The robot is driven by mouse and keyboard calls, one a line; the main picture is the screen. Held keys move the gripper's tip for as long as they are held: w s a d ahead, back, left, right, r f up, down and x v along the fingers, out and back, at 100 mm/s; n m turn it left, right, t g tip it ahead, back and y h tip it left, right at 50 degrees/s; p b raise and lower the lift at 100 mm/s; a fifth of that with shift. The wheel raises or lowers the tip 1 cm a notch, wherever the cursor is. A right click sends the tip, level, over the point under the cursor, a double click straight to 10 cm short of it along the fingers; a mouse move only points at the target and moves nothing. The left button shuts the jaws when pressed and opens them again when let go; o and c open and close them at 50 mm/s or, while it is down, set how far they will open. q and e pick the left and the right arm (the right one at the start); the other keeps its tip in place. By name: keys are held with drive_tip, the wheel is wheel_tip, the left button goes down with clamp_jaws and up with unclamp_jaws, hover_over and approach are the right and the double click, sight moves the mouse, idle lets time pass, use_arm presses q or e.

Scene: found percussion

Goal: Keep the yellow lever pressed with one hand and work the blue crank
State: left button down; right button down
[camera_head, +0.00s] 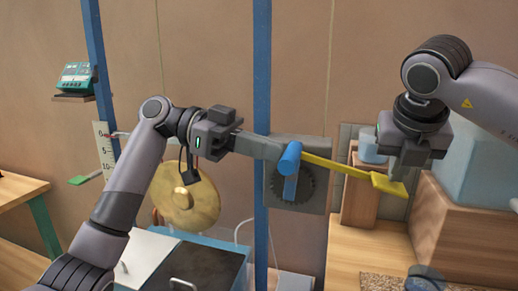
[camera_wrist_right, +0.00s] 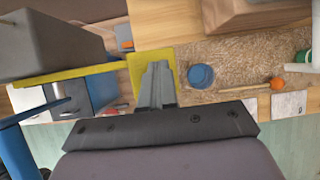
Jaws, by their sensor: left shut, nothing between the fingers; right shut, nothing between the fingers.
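The yellow lever (camera_head: 337,166) runs from the grey crank box (camera_head: 315,196) out to a flat paddle (camera_head: 388,186), tilted down to the right. My right gripper (camera_head: 396,173) is shut and empty, its fingertips at the paddle from above. In the right wrist view my right gripper (camera_wrist_right: 157,68) overlaps the lever's paddle (camera_wrist_right: 138,62); contact is likely but not certain. The blue crank (camera_head: 290,185) has its handle at the top, and also shows at the left of the right wrist view (camera_wrist_right: 18,155). My left gripper (camera_head: 272,148) is shut and empty, its tips close to the handle; touching cannot be told.
A brass gong (camera_head: 187,200) hangs left of a blue post (camera_head: 261,90). A wooden block (camera_head: 361,194) and a large box on a wooden base (camera_head: 470,225) stand near my right gripper. A blue cup (camera_wrist_right: 201,76) is on a speckled mat (camera_wrist_right: 235,65).

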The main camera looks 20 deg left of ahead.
use_arm(q)
drive_tip(key=shift+d+r, duration=0.25)
drive_tip(key=shift+d, duration=0.6)
drive_tip(key=d+f+y, duration=0.5)
drive_tip(key=d+f, duration=0.3)
drive_tip(key=d, duration=0.5)
wheel_tip(320, 180, down, 9)
drive_tip(key=a+y, duration=0.1)
drive_tip(key=y, duration=0.8)
drive_tip(key=shift+a+y, duration=0.3)
drive_tip(key=shift+a, duration=0.05)
drive_tip(key=shift+a+f+y, duration=0.3)
drive_tip(key=shift+f+y, duration=0.1)
drive_tip(key=shift+y, duration=0.2)
idle(1.2)
drive_tip(key=shift+r, duration=0.15)
idle(0.3)
